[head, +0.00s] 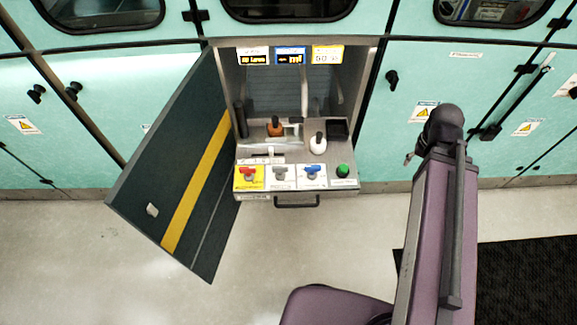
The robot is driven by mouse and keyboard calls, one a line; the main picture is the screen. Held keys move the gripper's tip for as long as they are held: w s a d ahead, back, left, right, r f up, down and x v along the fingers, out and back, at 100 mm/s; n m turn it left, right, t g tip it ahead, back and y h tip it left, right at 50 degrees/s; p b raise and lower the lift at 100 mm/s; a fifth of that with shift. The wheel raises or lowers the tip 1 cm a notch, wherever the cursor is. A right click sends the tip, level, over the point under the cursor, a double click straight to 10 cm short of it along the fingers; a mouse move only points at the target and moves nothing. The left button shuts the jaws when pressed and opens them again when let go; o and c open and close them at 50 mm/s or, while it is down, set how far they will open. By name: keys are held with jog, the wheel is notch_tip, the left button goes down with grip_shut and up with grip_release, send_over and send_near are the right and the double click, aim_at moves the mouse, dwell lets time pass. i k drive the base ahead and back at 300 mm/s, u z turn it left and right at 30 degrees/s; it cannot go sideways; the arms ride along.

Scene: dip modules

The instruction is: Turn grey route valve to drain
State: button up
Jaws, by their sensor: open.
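The grey route valve (281,173) is a small grey handle on a white label plate. It sits in the front row of the control panel (262,195), between a red-handled valve (249,171) on a yellow plate and a blue-handled valve (312,171). The handle's exact setting and the lettering around it are too small to read. My purple arm (430,235) rises at the right, with its dark end joint to the right of the panel and apart from it. I cannot make out my gripper's fingers in this view.
The dark cabinet door (170,175) hangs open at the left. A drawer handle (296,203) juts out below. Floor in front is clear.

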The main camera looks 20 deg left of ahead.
aim_at(280, 169)
jog(key=z, duration=0.15)
jog(key=k, duration=1.5)
jog(key=u, duration=0.85)
jog(key=i, duration=1)
